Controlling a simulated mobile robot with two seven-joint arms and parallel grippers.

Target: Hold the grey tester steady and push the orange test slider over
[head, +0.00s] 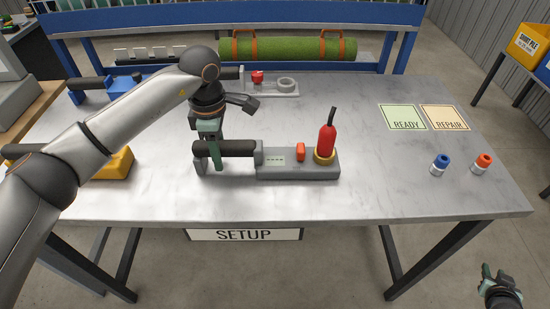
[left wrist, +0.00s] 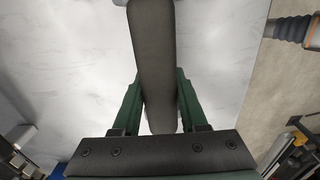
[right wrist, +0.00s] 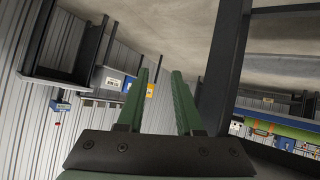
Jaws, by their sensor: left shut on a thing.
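The grey tester (head: 270,171) lies near the front middle of the table, with a dark handle (head: 238,147) at its left end. The orange test slider (head: 300,151) stands on top of it, left of a red bottle-shaped piece (head: 327,139) in a yellow ring. My left gripper (head: 216,156) is shut on the handle from above. The left wrist view shows the dark handle (left wrist: 152,50) between its green fingers. My right gripper (head: 487,273) is away from the table at the lower right. Its fingers are apart and empty in the right wrist view (right wrist: 157,75).
A light grey fixture (head: 288,88) with a red knob stands behind the tester. Blue and yellow devices (head: 118,165) sit at the left. READY (head: 402,117) and REPAIR (head: 445,117) mats and two small capped cylinders (head: 440,165) are at the right. The table right of the tester is clear.

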